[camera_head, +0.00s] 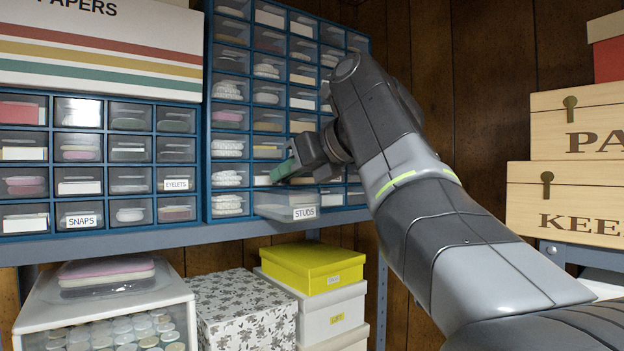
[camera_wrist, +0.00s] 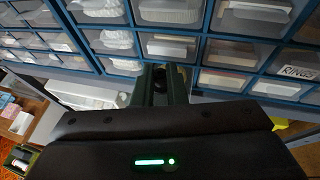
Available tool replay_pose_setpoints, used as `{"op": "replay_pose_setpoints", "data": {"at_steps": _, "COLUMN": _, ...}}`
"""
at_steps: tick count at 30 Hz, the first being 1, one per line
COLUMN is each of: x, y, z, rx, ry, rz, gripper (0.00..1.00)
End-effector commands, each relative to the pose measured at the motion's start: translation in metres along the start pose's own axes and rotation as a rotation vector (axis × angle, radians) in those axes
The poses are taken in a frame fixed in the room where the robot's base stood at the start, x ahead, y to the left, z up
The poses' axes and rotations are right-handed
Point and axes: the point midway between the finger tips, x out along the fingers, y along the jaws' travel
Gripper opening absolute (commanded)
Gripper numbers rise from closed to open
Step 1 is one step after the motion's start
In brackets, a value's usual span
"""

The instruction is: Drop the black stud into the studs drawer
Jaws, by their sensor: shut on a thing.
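The studs drawer (camera_head: 287,206) is a clear drawer labelled STUDS in the bottom row of the tall blue cabinet. It is pulled out towards me. My gripper (camera_head: 284,171) is just above it, in front of the cabinet. In the wrist view, the two dark green fingers of my gripper (camera_wrist: 163,86) are close together, with the small black stud (camera_wrist: 160,73) between them. The stud is hidden in the head view. The inside of the drawer cannot be made out clearly.
The tall blue cabinet (camera_head: 208,130) stands on a grey shelf (camera_head: 212,235), with a shorter cabinet (camera_head: 103,200) labelled SNAPS and EYELETS on its left. A yellow box (camera_head: 312,268) and a floral box (camera_head: 243,305) are below the shelf. Wooden boxes (camera_head: 565,205) are at right.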

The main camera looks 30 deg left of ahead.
Motion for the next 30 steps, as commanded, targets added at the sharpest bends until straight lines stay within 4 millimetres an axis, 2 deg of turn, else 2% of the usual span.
{"op": "replay_pose_setpoints", "data": {"at_steps": 1, "x": 0.002, "y": 0.000, "z": -0.005, "rx": 0.002, "ry": 0.000, "rz": -0.001, "gripper": 0.00}}
{"op": "replay_pose_setpoints", "data": {"at_steps": 6, "x": 0.012, "y": -0.002, "z": -0.009, "rx": 0.000, "ry": -0.001, "rz": -0.001, "gripper": 0.00}}
{"op": "replay_pose_setpoints", "data": {"at_steps": 27, "x": 0.016, "y": -0.002, "z": -0.020, "rx": 0.000, "ry": -0.001, "rz": -0.001, "gripper": 0.00}}
{"op": "replay_pose_setpoints", "data": {"at_steps": 28, "x": 0.016, "y": -0.002, "z": -0.020, "rx": 0.000, "ry": -0.001, "rz": -0.001, "gripper": 0.14}}
{"op": "replay_pose_setpoints", "data": {"at_steps": 30, "x": 0.016, "y": -0.002, "z": -0.020, "rx": 0.000, "ry": -0.001, "rz": -0.001, "gripper": 0.27}}
